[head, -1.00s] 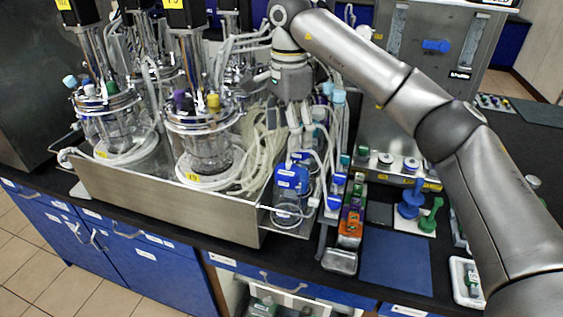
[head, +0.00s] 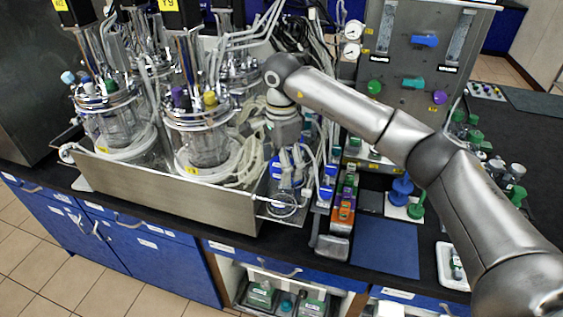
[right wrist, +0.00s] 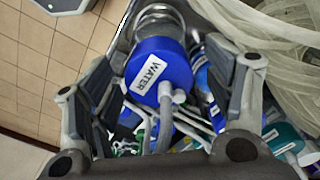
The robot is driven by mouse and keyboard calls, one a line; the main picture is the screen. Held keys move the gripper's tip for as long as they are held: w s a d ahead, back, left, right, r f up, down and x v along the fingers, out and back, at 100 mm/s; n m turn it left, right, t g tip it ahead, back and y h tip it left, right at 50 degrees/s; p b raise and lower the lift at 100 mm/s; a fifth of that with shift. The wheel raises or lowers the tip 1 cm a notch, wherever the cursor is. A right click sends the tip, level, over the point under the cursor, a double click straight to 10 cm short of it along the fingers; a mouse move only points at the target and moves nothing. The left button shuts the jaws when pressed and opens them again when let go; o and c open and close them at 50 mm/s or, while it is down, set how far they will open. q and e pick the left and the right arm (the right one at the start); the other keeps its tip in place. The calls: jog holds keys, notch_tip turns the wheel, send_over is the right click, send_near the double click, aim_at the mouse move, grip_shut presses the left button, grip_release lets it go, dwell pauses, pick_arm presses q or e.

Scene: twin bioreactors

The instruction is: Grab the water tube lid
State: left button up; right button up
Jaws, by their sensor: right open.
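The water tube lid (right wrist: 157,66) is a blue cap with a white WATER label in the right wrist view, on top of a clear bottle (right wrist: 160,15). A pale tube runs from its lower edge. My right gripper (right wrist: 162,80) is open, with one finger on each side of the lid; I cannot tell whether they touch it. In the head view my right gripper (head: 287,145) points down over the blue-capped bottles, and blue of a lid (head: 277,170) shows just below it. The gripper and arm partly hide the bottles. My left gripper is not in view.
A metal tray (head: 160,195) with two glass bioreactors stands left of the bottles. Loose pale tubing (right wrist: 285,50) hangs close to one finger.

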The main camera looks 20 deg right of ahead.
jog(key=c, duration=1)
jog(key=shift+c, duration=0.2)
jog(key=shift+r, duration=0.15)
